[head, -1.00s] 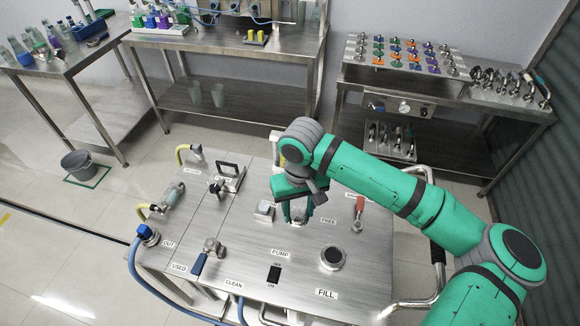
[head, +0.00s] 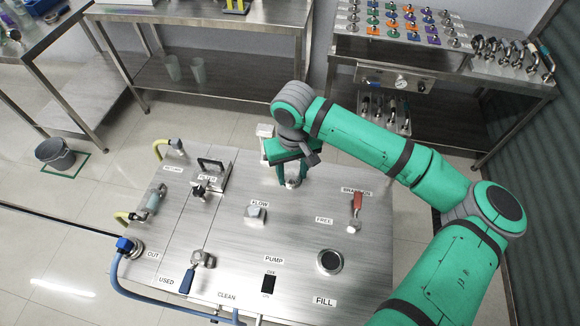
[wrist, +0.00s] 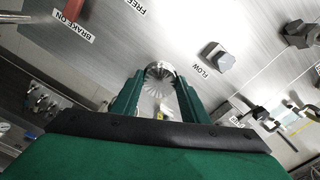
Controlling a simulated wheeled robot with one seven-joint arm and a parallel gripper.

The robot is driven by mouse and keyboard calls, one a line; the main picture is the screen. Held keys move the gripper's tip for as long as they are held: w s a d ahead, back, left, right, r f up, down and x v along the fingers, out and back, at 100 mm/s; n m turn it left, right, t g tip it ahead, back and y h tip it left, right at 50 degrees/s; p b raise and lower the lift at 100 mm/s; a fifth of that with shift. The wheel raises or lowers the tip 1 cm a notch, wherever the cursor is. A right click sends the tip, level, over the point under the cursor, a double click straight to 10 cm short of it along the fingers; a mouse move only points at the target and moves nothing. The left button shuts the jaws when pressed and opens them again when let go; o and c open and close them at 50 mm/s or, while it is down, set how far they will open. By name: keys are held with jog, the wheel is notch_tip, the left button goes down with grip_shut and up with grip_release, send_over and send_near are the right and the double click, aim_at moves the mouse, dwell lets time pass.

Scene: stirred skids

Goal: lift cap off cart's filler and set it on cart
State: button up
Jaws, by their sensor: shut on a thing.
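The metal cart (head: 200,235) fills the lower middle of the head view. Its filler (head: 330,262) is a dark round opening with a metal ring near the FILL label, with no cap on it. My gripper (head: 292,178) is over the far part of the cart, beyond the FLOW knob and the FREE label. It is shut on the round silver cap (wrist: 160,72), whose ribbed edge shows between the fingers in the wrist view. The cap shows as a small metal piece (head: 293,183) below the fingers. I cannot tell whether it touches the cart top.
The FLOW knob (head: 256,213), the red brake lever (head: 357,205) and the black pump switch (head: 268,284) stand on the cart. A filter lid with a black handle (head: 209,172) is at left. Bare metal lies between FLOW and FREE. Steel benches (head: 205,65) stand behind.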

jog(key=shift+f, duration=3.8)
jog(key=shift+f, duration=0.7)
jog(key=o, duration=1.2)
jog(key=shift+r, duration=0.1)
jog(key=shift+r, duration=3.4)
jog(key=shift+f, duration=0.1)
